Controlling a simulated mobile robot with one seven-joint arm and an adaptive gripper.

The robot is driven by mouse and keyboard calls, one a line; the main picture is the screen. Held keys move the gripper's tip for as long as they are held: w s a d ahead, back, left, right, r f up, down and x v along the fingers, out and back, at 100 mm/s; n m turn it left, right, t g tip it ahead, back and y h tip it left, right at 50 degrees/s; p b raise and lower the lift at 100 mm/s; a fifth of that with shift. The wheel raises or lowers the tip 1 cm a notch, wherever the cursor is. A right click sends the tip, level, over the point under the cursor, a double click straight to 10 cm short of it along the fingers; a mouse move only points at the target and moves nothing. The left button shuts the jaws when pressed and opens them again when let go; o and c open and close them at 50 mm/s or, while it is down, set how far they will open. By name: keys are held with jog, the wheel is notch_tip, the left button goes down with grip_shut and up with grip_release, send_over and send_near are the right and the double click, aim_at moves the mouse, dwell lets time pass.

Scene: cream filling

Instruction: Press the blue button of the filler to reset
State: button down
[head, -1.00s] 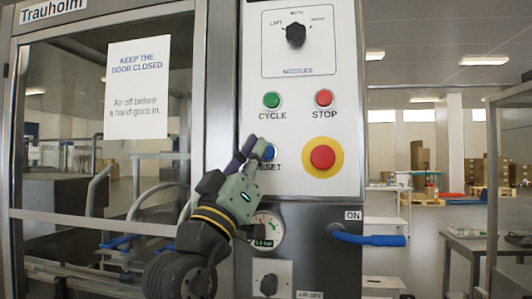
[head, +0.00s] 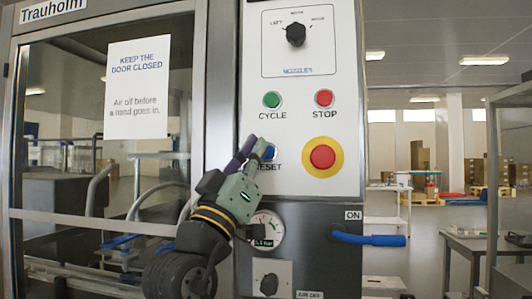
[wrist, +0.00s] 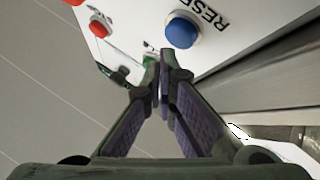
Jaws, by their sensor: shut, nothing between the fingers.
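The blue RESET button (head: 270,152) is on the white control panel (head: 283,184) of the filler, below the green CYCLE button. My gripper (head: 253,146) is at its left edge in the head view, partly covering the button and the first letter of its label. In the wrist view the whole blue button (wrist: 182,30) shows above and right of my fingertips (wrist: 158,62). The fingers are shut together with nothing between them. They look apart from the button; the depth gap to the panel is hard to judge.
The green CYCLE button (head: 272,99), red STOP button (head: 324,98) and large red button (head: 322,157) on a yellow ring are close by. A black knob (head: 296,34) is above. A gauge (head: 267,230) and blue-handled lever (head: 370,239) are below. The glazed door (head: 85,190) is left.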

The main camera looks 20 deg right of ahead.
jog(key=shift+w+d, duration=0.1)
dwell(0.3)
jog(key=shift+w+d, duration=0.15)
jog(key=shift+w, duration=0.1)
jog(key=shift+w+d, duration=0.3)
jog(key=shift+w, duration=0.1)
dwell(1.0)
jog(key=shift+s, duration=0.1)
jog(key=shift+s+a, duration=0.5)
jog(key=shift+s, duration=0.15)
jog(key=s+a, duration=0.2)
jog(key=s+b, duration=0.1)
jog(key=s, duration=0.1)
jog(key=shift+s+a, duration=0.1)
jog(key=shift+a, duration=0.3)
dwell(0.6)
